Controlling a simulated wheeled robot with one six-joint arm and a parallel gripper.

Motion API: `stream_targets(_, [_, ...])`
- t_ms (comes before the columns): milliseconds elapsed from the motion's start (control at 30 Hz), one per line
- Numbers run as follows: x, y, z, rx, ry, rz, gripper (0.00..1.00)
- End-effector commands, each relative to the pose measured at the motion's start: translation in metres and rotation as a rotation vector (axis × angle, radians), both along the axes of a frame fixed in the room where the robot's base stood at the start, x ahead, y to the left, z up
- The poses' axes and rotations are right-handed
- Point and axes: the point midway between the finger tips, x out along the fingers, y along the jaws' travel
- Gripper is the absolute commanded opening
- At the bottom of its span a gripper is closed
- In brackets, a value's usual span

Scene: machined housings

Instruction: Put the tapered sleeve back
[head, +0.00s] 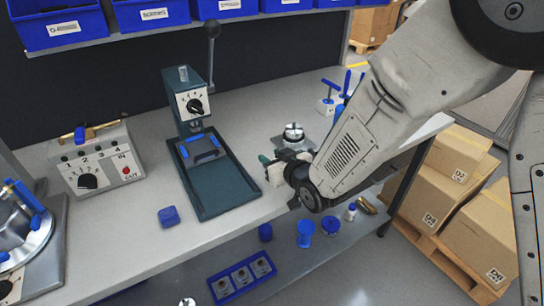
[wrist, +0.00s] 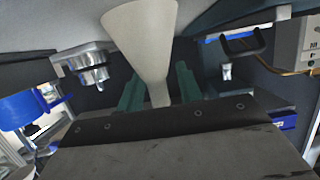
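A cream tapered sleeve (wrist: 142,45) fills the upper middle of the wrist view, wide at the top and narrowing toward my gripper. My gripper (wrist: 158,88) has two green fingers, one on each side of the narrow part, and appears shut on it. In the head view my gripper (head: 272,161) is over the right part of the bench, with a pale part of the sleeve (head: 275,175) showing at its fingers. A round silver fixture (head: 293,132) on a grey plate stands just behind my gripper; its base is partly hidden by my arm.
A dark green press (head: 188,100) with a tray-like base (head: 225,191) stands left of my gripper. A control box (head: 97,160) and a blue block (head: 169,216) are farther left. Blue-handled tools (head: 327,100) stand behind my arm. A lower shelf holds a blue tray (head: 226,291) and blue cups (head: 305,233).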

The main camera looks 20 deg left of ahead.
Motion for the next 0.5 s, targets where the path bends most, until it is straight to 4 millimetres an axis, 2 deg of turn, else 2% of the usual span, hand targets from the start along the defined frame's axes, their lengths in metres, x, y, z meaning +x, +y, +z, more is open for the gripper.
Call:
stream_targets(333, [-0.001, 0.001, 0.005, 0.002, -0.002, 0.002, 0.37])
stream_targets(500, [-0.016, -0.016, 0.011, 0.001, -0.001, 0.002, 0.37])
